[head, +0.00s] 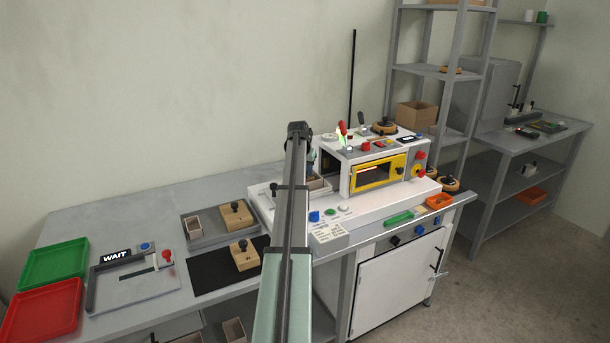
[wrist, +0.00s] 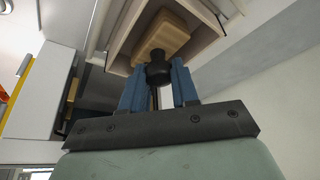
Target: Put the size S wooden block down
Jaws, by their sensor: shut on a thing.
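My gripper (wrist: 157,78) has two blue fingers shut on the black knob (wrist: 158,68) of a wooden block (wrist: 163,38) in the wrist view. I cannot read a size mark on this block. It appears within the walls of an open-topped box (wrist: 118,45). I cannot tell if it touches the bottom. In the head view my arm hides the held block and most of the gripper. Part of a box (head: 322,184) shows just right of the arm, on the white machine.
Two other knobbed wooden blocks stand on the grey tray (head: 208,238) and the black mat (head: 212,281). Green (head: 55,263) and red (head: 42,311) trays are far left.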

